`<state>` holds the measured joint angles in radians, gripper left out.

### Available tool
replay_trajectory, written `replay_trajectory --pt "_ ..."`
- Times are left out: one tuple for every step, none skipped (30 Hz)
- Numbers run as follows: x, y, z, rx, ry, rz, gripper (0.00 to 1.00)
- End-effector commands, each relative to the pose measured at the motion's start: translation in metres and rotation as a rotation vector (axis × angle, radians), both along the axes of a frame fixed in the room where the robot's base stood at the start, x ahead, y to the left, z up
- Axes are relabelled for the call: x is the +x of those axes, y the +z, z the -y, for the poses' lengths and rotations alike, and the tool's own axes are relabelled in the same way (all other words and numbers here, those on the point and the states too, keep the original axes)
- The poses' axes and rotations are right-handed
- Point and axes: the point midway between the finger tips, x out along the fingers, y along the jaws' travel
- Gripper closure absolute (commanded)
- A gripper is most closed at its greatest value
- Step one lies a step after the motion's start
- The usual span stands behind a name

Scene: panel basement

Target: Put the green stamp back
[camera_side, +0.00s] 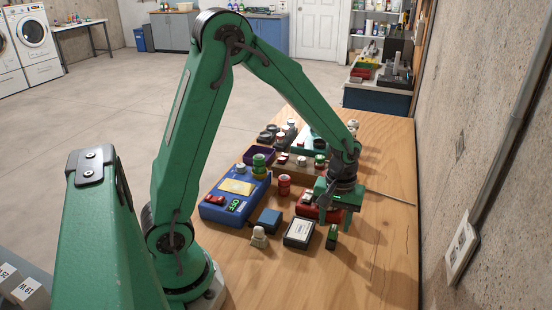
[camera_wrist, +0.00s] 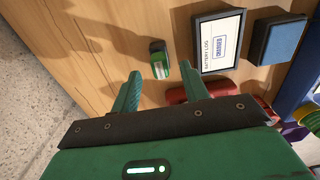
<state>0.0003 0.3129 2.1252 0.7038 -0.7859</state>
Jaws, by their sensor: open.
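The green stamp (camera_side: 331,238), small with a green and dark body, stands on the wooden table. It is just right of the framed battery log card (camera_side: 299,232), with a narrow gap. In the wrist view the stamp (camera_wrist: 158,60) shows ahead of my gripper, between the lines of its two fingers and beyond their tips. My gripper (camera_side: 335,212) is open and empty; both fingers (camera_wrist: 160,78) show spread apart. A red block (camera_side: 308,207) lies on the table partly behind my gripper; in the wrist view the right finger hides part of it.
A blue case (camera_side: 235,200) and a red can (camera_side: 284,185) are farther left and back.

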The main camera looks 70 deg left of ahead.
Motion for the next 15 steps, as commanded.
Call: replay_trajectory --pt "0.001 0.010 0.000 0.000 0.000 0.006 0.55" --pt "0.001 0.015 0.000 0.000 0.000 0.006 0.55" --pt "0.001 0.021 0.000 0.000 0.000 0.006 0.55" --pt "0.001 0.026 0.000 0.000 0.000 0.006 0.55" --pt "0.001 0.030 0.000 0.000 0.000 0.006 0.55" --pt "0.001 0.036 0.000 0.000 0.000 0.004 0.55" --pt "0.001 0.041 0.000 0.000 0.000 0.006 0.55" --pt "0.001 0.045 0.000 0.000 0.000 0.004 0.55" --pt "0.001 0.049 0.000 0.000 0.000 0.004 0.55" --pt "0.001 0.053 0.000 0.000 0.000 0.004 0.55" --pt "0.001 0.056 0.000 0.000 0.000 0.003 0.55" --pt "0.001 0.059 0.000 0.000 0.000 0.003 0.55" --pt "0.001 0.061 0.000 0.000 0.000 0.003 0.55" --pt "0.000 0.063 0.000 0.000 0.000 0.001 0.55" --pt "0.000 0.064 0.000 0.000 0.000 0.000 0.55"
